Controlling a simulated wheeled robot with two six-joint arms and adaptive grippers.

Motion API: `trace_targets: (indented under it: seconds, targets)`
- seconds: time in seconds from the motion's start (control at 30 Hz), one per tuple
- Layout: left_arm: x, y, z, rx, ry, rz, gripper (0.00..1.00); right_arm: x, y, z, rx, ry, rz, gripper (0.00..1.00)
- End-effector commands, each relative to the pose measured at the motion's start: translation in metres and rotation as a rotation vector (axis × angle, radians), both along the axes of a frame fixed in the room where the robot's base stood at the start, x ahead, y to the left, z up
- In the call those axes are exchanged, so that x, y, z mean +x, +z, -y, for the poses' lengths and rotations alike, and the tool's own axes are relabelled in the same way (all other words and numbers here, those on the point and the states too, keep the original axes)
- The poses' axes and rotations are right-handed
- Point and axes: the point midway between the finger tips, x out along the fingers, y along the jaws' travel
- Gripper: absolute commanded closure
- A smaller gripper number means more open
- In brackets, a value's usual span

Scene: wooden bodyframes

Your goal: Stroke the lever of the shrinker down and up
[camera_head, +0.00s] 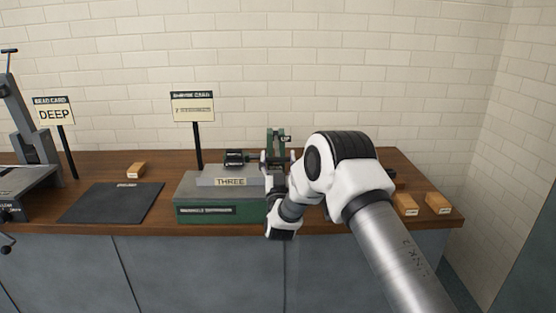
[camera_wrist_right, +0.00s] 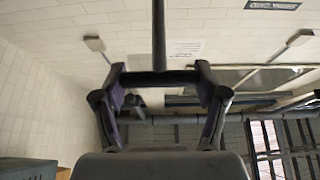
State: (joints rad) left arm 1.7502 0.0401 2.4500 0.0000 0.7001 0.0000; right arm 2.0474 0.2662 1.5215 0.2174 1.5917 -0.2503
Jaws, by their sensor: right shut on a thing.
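The shrinker is a green machine (camera_head: 275,141) with a small "UP" label at its top, behind my right arm in the head view. My right gripper (camera_wrist_right: 160,76) is shut on a dark, thin rod (camera_wrist_right: 158,35), which looks like the lever, in the right wrist view. In the head view, my right arm and wrist cover much of the shrinker and most of the lever, so the lever's angle is not clear. My left gripper is not in view.
A grey-green block (camera_head: 220,212) with a "THREE" plate (camera_head: 230,182) stands left of my wrist. A shrink card (camera_head: 192,106) stands behind it. A black mat (camera_head: 112,202) and wooden block (camera_head: 136,170) lie left. Two wooden blocks (camera_head: 405,205) (camera_head: 438,203) sit at right.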

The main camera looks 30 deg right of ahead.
Motion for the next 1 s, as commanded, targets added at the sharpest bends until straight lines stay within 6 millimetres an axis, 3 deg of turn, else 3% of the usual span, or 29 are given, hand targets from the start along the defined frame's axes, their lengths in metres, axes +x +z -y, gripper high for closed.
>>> trace_targets:
  seconds: [0.03,0.17,0.2,0.23,0.67,1.0]
  targets:
    - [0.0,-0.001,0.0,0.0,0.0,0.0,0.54,-0.001,-0.01,-0.001,0.004,0.002,-0.02,0.91]
    - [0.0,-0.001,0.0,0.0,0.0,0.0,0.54,-0.001,-0.012,-0.001,0.005,0.003,-0.023,0.9]
    - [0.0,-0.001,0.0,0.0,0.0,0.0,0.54,-0.001,-0.012,-0.001,0.005,0.003,-0.024,0.14]
    - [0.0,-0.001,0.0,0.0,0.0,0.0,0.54,-0.001,-0.012,-0.001,0.005,0.003,-0.023,0.03]
    - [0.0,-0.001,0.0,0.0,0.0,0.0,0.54,-0.005,-0.01,-0.004,0.003,0.002,-0.015,0.02]
    - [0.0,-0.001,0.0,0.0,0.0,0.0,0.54,-0.064,-0.047,-0.04,0.003,0.003,-0.021,0.02]
